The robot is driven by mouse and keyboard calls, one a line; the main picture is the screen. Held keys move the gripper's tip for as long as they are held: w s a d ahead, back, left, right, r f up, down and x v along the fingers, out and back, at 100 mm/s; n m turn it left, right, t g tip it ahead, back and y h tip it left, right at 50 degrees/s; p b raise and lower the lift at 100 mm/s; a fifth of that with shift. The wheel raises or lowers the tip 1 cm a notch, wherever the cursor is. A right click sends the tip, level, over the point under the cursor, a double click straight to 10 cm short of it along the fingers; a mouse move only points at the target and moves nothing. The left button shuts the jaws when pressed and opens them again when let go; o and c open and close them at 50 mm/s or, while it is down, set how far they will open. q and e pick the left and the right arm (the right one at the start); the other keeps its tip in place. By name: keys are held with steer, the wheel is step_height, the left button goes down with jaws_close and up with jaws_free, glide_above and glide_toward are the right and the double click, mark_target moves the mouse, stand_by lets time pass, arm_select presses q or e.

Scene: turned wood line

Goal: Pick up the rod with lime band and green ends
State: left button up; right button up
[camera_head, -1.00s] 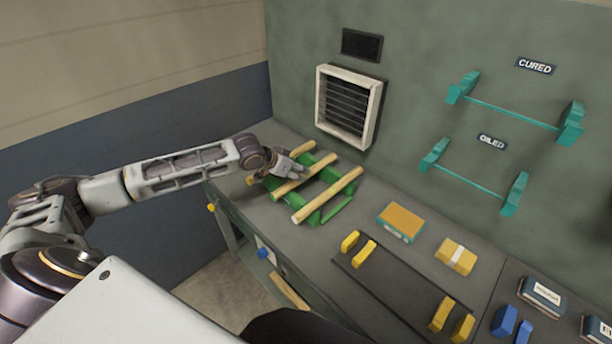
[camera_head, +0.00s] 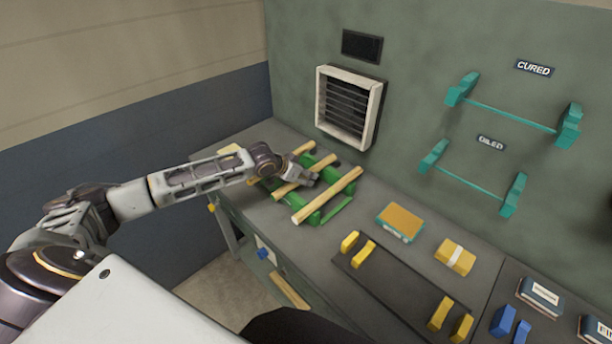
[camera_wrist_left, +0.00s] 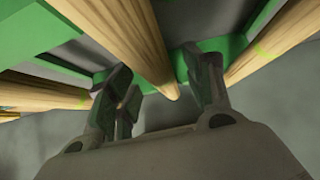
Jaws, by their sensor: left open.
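Three pale wood rods lie across a green rack (camera_head: 337,210) on the bench: a left rod (camera_head: 302,149), a middle rod (camera_head: 285,189) and a right rod (camera_head: 328,195). My left gripper (camera_head: 309,178) is open and low over the rack, by the middle rod. In the left wrist view the middle rod (camera_wrist_left: 135,45) runs down between the open fingers (camera_wrist_left: 160,88). There, lime bands show on the left-hand rod (camera_wrist_left: 45,93) and the right-hand rod (camera_wrist_left: 275,40). No band shows on the visible part of the middle rod. End colours are too unclear to tell. My right gripper is out of view.
The neighbouring rods lie close on both sides of the fingers. A vent (camera_head: 348,108) is on the wall behind. Teal wall brackets labelled CURED (camera_head: 568,125) and OILED (camera_head: 513,195) are at right.

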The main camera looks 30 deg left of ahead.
arm_select(q)
steer(key=shift+w+f, duration=0.1)
stand_by(0.4)
steer(key=shift+c, duration=0.5)
jaws_close()
